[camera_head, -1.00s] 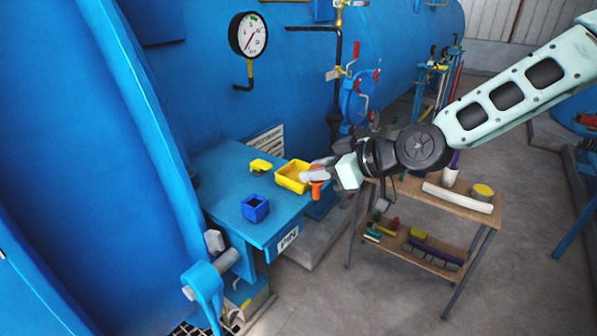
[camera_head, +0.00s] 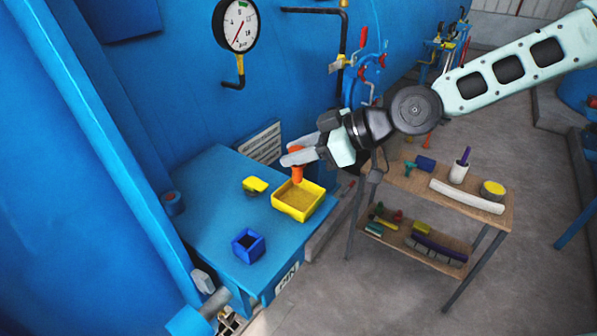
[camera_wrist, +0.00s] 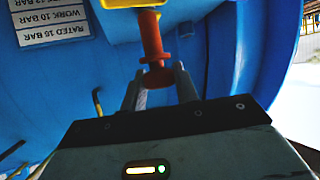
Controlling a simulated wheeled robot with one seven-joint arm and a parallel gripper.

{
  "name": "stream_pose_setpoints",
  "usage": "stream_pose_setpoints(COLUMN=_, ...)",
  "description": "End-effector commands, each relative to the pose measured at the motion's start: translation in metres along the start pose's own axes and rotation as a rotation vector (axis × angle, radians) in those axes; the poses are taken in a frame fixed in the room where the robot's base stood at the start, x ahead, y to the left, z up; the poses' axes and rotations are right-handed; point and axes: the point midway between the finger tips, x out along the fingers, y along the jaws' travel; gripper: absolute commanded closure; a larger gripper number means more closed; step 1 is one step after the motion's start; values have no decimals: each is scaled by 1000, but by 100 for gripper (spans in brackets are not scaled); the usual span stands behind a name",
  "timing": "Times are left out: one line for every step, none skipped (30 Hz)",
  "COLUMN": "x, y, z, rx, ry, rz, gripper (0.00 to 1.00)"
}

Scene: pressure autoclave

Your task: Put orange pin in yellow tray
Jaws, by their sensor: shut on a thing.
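The orange pin (camera_head: 297,174) hangs upright from my gripper (camera_head: 290,157) in the head view. My gripper is shut on its upper end. The pin is over the back part of the yellow tray (camera_head: 318,207), its lower end near or inside the rim; I cannot tell whether it touches the floor. In the wrist view the pin (camera_wrist: 152,38) stands out from between the fingertips (camera_wrist: 160,80), with part of the yellow tray (camera_wrist: 118,3) at the top edge.
The tray stands on a blue table (camera_head: 205,215). A small blue box (camera_head: 248,246) and a small yellow object (camera_head: 255,185) are left of it. A wooden cart (camera_head: 420,187) with several items stands to the right. The blue vessel wall with a gauge (camera_head: 238,25) rises behind.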

Motion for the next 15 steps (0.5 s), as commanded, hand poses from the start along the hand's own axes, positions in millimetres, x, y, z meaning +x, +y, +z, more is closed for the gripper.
stream_pose_setpoints(x=2, y=-1, z=4, rx=0, ry=-1, rz=-2, gripper=95)
stream_pose_setpoints(x=4, y=0, z=6, rx=0, ry=0, rz=-1, gripper=95)
stream_pose_setpoints(x=5, y=0, z=8, rx=0, ry=1, rz=0, gripper=95)
stream_pose_setpoints(x=6, y=0, z=11, rx=1, ry=0, rz=0, gripper=95)
stream_pose_setpoints(x=8, y=0, z=14, rx=2, ry=0, rz=-1, gripper=95)
stream_pose_setpoints(x=11, y=-1, z=18, rx=2, ry=0, rz=-2, gripper=95)
stream_pose_setpoints(x=13, y=-1, z=22, rx=2, ry=0, rz=-2, gripper=95)
stream_pose_setpoints(x=15, y=-1, z=26, rx=2, ry=-1, rz=-2, gripper=95)
stream_pose_setpoints(x=18, y=-1, z=31, rx=4, ry=1, rz=-2, gripper=95)
stream_pose_setpoints(x=20, y=0, z=35, rx=2, ry=0, rz=-2, gripper=95)
stream_pose_setpoints(x=22, y=0, z=38, rx=2, ry=0, rz=-1, gripper=95)
stream_pose_setpoints(x=23, y=0, z=42, rx=1, ry=1, rz=-1, gripper=95)
stream_pose_setpoints(x=24, y=0, z=44, rx=1, ry=1, rz=0, gripper=95)
stream_pose_setpoints(x=25, y=0, z=45, rx=0, ry=0, rz=0, gripper=95)
stream_pose_setpoints(x=26, y=0, z=46, rx=-1, ry=0, rz=0, gripper=95)
